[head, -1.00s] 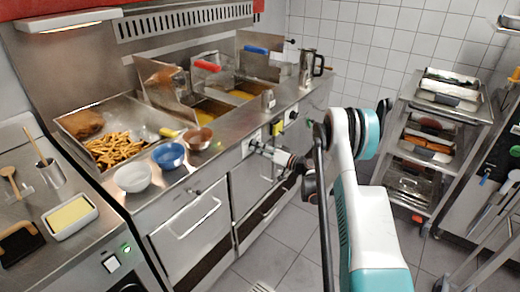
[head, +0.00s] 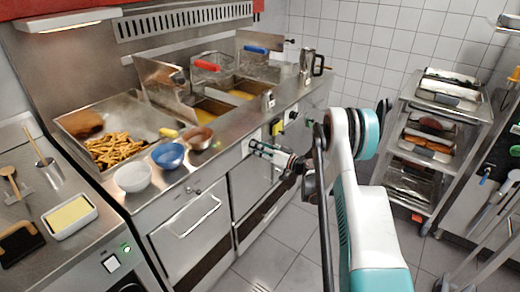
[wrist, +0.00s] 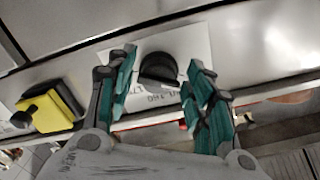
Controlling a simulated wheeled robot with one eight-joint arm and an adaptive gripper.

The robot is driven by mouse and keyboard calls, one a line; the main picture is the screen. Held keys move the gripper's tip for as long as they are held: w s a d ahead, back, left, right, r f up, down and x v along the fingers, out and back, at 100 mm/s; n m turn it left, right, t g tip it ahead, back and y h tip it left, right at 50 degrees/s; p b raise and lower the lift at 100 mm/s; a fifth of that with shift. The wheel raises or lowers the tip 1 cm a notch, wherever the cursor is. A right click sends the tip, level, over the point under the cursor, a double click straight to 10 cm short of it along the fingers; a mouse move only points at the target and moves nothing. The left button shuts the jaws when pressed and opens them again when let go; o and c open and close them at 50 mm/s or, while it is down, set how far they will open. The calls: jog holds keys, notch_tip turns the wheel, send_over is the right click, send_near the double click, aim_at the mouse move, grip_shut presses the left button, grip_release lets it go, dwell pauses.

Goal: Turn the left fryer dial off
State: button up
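The left fryer dial (wrist: 158,72) is a black round knob with a raised grip, on a white label plate (wrist: 190,50) in the wrist view. My open gripper (wrist: 160,88) has its green-padded fingers on either side of the dial. A gap shows on the dial's left; the right finger is nearer, and I cannot tell whether it touches. In the head view my gripper (head: 254,147) is at the fryer's front panel and mostly hides this dial.
The steel fryer counter holds blue (head: 168,155) and white (head: 132,177) bowls near its front edge. Fryer baskets have red (head: 207,66) and blue (head: 256,49) handles. A wheeled rack (head: 435,125) stands right.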

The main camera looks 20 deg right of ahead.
jog(key=shift+r, duration=0.1)
jog(key=v, duration=1.2)
dwell(0.4)
